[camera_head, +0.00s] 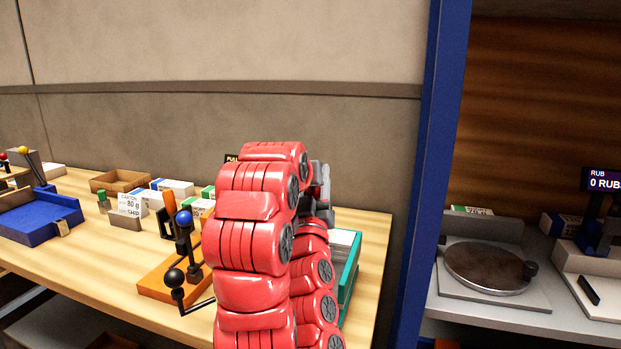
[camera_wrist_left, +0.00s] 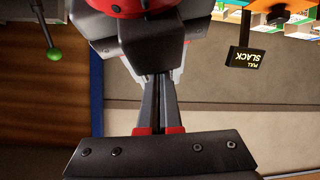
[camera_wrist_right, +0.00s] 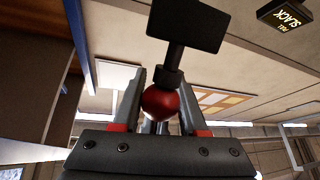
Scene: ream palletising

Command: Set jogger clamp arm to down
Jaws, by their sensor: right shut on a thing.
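In the right wrist view my right gripper (camera_wrist_right: 160,112) is shut on a red ball knob (camera_wrist_right: 160,101). The knob is on a dark stem with a black block (camera_wrist_right: 185,25) beyond it. I cannot tell from the head view which fixture this knob belongs to, because my red arms cover that spot. A teal tray (camera_head: 349,270) holding white sheets shows partly behind my arms. In the left wrist view my left gripper (camera_wrist_left: 160,85) has its fingers together and looks empty. A dark body with a red dome, probably my other arm, covers its tips.
An orange base (camera_head: 158,290) with black and blue ball levers stands left of my arms. A blue tray (camera_head: 40,222), a brown box (camera_head: 122,180) and several reams line the bench. A "PULL SLACK" sign (camera_wrist_left: 246,58) hangs nearby. A blue post (camera_head: 432,150) separates the turntable shelf (camera_head: 488,305).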

